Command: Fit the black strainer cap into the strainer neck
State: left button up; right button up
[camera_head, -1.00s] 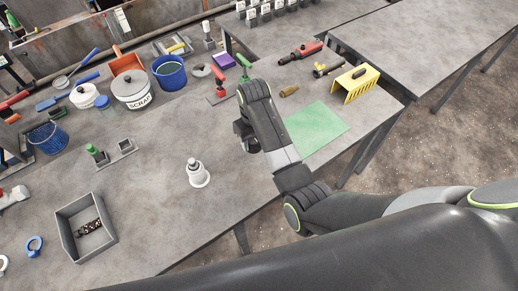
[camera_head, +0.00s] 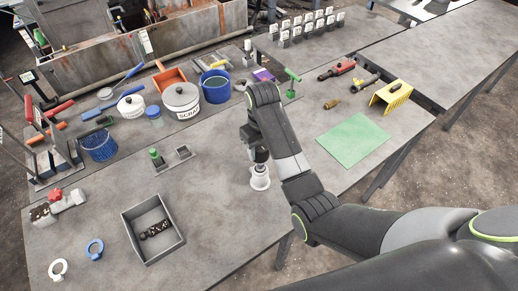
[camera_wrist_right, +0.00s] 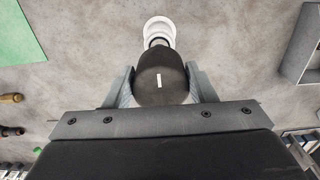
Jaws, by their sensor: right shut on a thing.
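The white strainer neck (camera_head: 260,178) stands upright on the grey table, below my right gripper in the head view. It also shows at the top of the right wrist view (camera_wrist_right: 159,30), partly hidden behind the cap. My right gripper (camera_head: 259,153) is shut on the black strainer cap (camera_wrist_right: 161,78), which sits between both fingers and carries a small white mark. In the head view the cap is close above the neck. I cannot tell whether they touch. My left gripper is not in view.
A grey open box (camera_head: 133,218) with a dark patterned part in it stands left of the neck. A green mat (camera_head: 353,140) lies to the right. Pots, a blue basket (camera_head: 98,145) and tools stand further back. Bare table surrounds the neck.

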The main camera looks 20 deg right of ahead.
aim_at(262, 160)
jog(key=shift+d+f, duration=0.1)
jog(key=shift+d, duration=0.1)
jog(key=shift+a+f+b, duration=0.15)
jog(key=shift+f+b, duration=0.4)
jog(key=shift+f, duration=0.8)
jog(key=shift+f+b, duration=0.45)
jog(key=shift+f, duration=1)
pick_arm(q)
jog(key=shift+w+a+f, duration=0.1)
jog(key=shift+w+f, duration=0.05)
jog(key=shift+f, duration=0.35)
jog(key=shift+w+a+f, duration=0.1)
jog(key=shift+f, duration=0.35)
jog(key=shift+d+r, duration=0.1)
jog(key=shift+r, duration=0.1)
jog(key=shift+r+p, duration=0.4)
jog(key=shift+p, duration=0.2)
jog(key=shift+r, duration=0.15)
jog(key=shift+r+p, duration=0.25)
jog(key=shift+p, duration=0.2)
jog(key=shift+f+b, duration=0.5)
jog(key=shift+b, duration=0.05)
pick_arm(e)
jog(key=shift+f, duration=1.2)
